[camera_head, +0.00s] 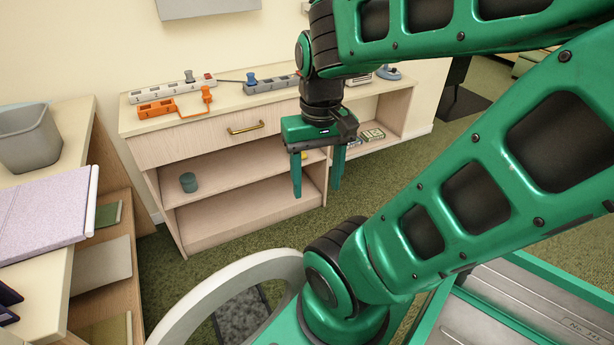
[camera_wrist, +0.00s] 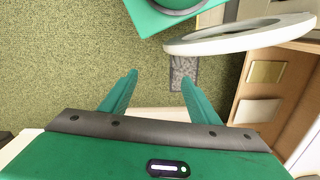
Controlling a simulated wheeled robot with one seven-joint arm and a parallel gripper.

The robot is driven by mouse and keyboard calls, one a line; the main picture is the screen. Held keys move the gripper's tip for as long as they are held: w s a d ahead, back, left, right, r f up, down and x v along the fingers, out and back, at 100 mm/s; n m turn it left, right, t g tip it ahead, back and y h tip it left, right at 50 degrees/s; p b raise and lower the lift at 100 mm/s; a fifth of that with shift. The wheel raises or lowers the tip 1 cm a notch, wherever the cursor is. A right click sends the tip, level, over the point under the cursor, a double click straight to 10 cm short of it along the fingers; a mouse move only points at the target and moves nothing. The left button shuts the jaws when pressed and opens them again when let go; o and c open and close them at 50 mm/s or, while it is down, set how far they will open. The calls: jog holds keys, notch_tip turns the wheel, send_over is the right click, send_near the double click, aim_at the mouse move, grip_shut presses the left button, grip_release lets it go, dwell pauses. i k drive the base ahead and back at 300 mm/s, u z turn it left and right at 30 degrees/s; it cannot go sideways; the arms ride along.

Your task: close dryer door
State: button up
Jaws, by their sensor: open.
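A white round ring (camera_head: 235,275), which looks like the dryer door, stands at the bottom of the head view, partly hidden by my arm. It also shows at the upper right of the wrist view (camera_wrist: 200,45), seen nearly edge-on. The floor shows through its middle. I cannot make out the dryer body or whether the door touches it. My gripper (camera_head: 316,190) points down, open and empty, in front of the low shelf unit. It is apart from the ring, beyond it and to its right in the head view. Both fingers show in the wrist view (camera_wrist: 159,76) with nothing between them.
A wooden shelf unit (camera_head: 187,150) stands behind my gripper, with power strips (camera_head: 172,91) on top and a small teal cup (camera_head: 188,182) inside. A desk (camera_head: 60,265) with a grey bin (camera_head: 28,137) is at left. Green carpet (camera_head: 165,260) lies between.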

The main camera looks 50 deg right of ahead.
aim_at(286, 264)
jog(key=u, duration=1.05)
jog(key=k, duration=0.65)
jog(key=z, duration=0.65)
